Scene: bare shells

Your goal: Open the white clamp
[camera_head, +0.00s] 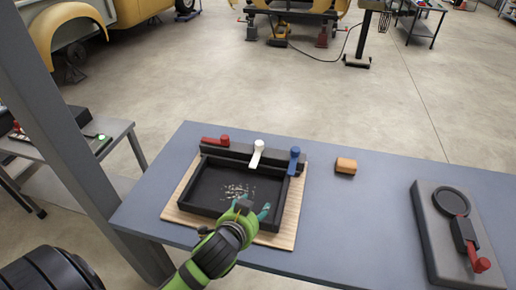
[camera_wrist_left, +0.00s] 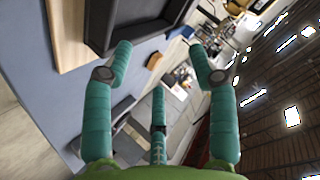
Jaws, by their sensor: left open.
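The white clamp (camera_head: 257,152) is on the back bar of a black tray (camera_head: 193,207), between a red clamp (camera_head: 214,141) and a blue clamp (camera_head: 294,159). Its lever points from the bar towards the tray's inside. The red lever lies along the bar. My left gripper (camera_head: 255,208) is over the tray's front right part, in front of the white clamp and apart from it. Its teal fingers are spread and empty in the left wrist view (camera_wrist_left: 160,52). The tray (camera_wrist_left: 120,22) shows there at the top left; the white clamp does not. My right gripper is not in view.
The tray sits on a wooden board (camera_head: 288,222) on a blue-grey table (camera_head: 350,225) and holds small bits. An orange-brown block (camera_head: 346,165) lies right of it. A grey fixture (camera_head: 440,245) with a red handle stands at the far right. A post (camera_head: 62,125) rises at left.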

